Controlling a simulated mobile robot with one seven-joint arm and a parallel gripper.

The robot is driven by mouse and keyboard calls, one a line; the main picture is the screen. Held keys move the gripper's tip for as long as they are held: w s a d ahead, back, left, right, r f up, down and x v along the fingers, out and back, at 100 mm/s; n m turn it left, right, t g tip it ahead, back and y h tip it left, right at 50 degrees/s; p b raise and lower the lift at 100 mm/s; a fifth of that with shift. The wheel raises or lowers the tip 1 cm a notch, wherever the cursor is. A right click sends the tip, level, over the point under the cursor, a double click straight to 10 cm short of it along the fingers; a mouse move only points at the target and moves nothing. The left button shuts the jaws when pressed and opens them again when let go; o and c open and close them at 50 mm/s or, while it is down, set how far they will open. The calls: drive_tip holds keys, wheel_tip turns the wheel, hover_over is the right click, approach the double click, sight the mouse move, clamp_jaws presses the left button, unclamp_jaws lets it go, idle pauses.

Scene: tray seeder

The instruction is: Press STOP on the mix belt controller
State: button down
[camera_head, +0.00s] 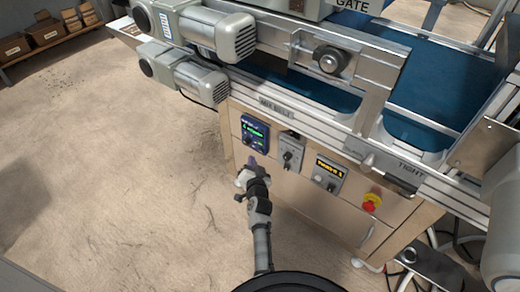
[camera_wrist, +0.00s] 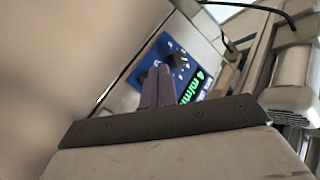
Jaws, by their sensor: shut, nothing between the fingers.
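The mix belt controller (camera_head: 254,135) is a small dark blue box with a green lit display and a knob, on the tan front panel under the MIX BELT label (camera_head: 275,107). It also shows in the wrist view (camera_wrist: 178,62), tilted, with its display and black knob. My gripper (camera_head: 252,163) is shut and empty, just below and in front of the controller. In the wrist view the shut fingertips (camera_wrist: 160,75) overlap the controller's lower part. I cannot tell whether they touch it. The STOP button cannot be made out; the fingers may cover it.
Right of the controller are a grey switch box (camera_head: 291,150), a box with an amber display (camera_head: 328,174) and a red emergency button (camera_head: 371,203). Grey motors (camera_head: 215,38) and a metal rail jut out above. The floor at left is clear.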

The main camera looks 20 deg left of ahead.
drive_tip(key=s+p, duration=0.1)
drive_tip(key=s+a, duration=0.1)
drive_tip(key=shift+s+p, duration=0.35)
drive_tip(key=shift+s, duration=0.05)
idle(0.6)
